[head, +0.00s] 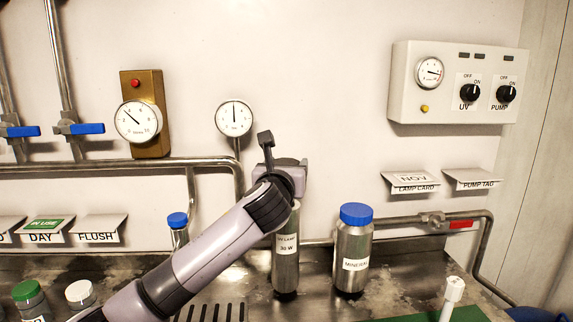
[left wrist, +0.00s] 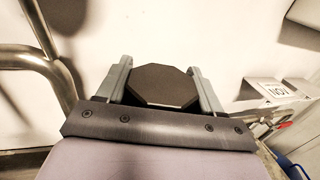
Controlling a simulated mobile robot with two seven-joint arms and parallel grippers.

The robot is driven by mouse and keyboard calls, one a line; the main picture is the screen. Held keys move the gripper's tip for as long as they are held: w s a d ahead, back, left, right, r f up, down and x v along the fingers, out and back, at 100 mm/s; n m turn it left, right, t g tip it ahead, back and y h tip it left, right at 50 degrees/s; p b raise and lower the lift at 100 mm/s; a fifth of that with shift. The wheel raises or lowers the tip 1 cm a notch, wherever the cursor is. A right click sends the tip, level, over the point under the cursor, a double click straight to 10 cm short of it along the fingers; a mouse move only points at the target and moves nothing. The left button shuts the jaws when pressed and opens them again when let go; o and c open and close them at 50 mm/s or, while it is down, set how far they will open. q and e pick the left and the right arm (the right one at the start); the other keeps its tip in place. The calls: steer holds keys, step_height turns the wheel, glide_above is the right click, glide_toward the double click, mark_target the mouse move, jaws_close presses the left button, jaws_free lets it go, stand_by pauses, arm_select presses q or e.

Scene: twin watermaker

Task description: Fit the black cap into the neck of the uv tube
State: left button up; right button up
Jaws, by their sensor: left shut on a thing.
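My left gripper (head: 288,168) is over the top of the steel uv tube (head: 286,262), labelled UV LAMP 30 W, which stands upright on the counter. In the left wrist view the left gripper (left wrist: 163,88) is shut on the black cap (left wrist: 160,86), a dark many-sided piece between the two grey fingers. The neck of the tube is hidden behind my gripper and wrist, so I cannot tell whether the cap touches it. My right gripper is not in view.
A steel MINERAL bottle (head: 353,250) with a blue lid stands close right of the tube. A smaller blue-lidded bottle (head: 179,230) is to the left. Pipes (head: 120,165) run along the wall behind. A white piece (head: 452,292) stands by a green mat at front right.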

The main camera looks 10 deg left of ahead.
arm_select(q)
steer(key=shift+f+b, duration=0.4)
steer(key=shift+f, duration=1.1)
steer(key=o, duration=1)
steer(key=shift+s, duration=0.1)
steer(key=shift+s+d+b, duration=0.2)
steer(key=shift+s+b, duration=0.2)
steer(key=shift+s, duration=3.1)
steer(key=shift+s, duration=0.1)
